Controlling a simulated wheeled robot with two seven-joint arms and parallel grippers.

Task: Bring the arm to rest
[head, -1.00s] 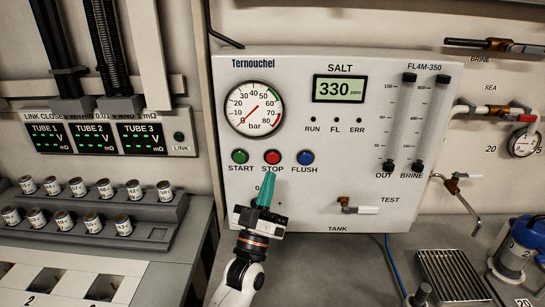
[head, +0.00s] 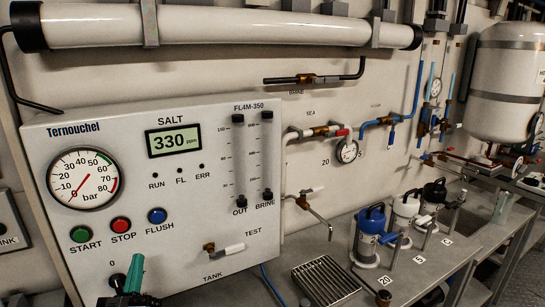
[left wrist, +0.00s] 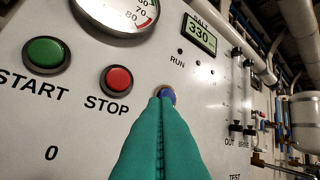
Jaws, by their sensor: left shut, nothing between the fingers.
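My left gripper (head: 136,262) has teal fingers pressed together, with nothing between them. In the head view it is at the bottom left, in front of the white panel (head: 240,120), below the STOP button (head: 121,224) and FLUSH button (head: 157,215). In the left wrist view the shut fingertips (left wrist: 163,95) overlap the blue FLUSH button (left wrist: 168,92) and partly hide it. The head view shows the tips below that button, so I see no clear contact. A black knob (head: 118,283) sits beside the fingers. My right gripper is not in view.
The panel carries a pressure gauge (head: 82,180), a display (head: 173,142) reading 330 and a TEST valve (head: 225,249). A spout (head: 322,220) hangs over a drain grate (head: 325,280). Blue-topped (head: 369,235) and other canisters stand on the bench to the right.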

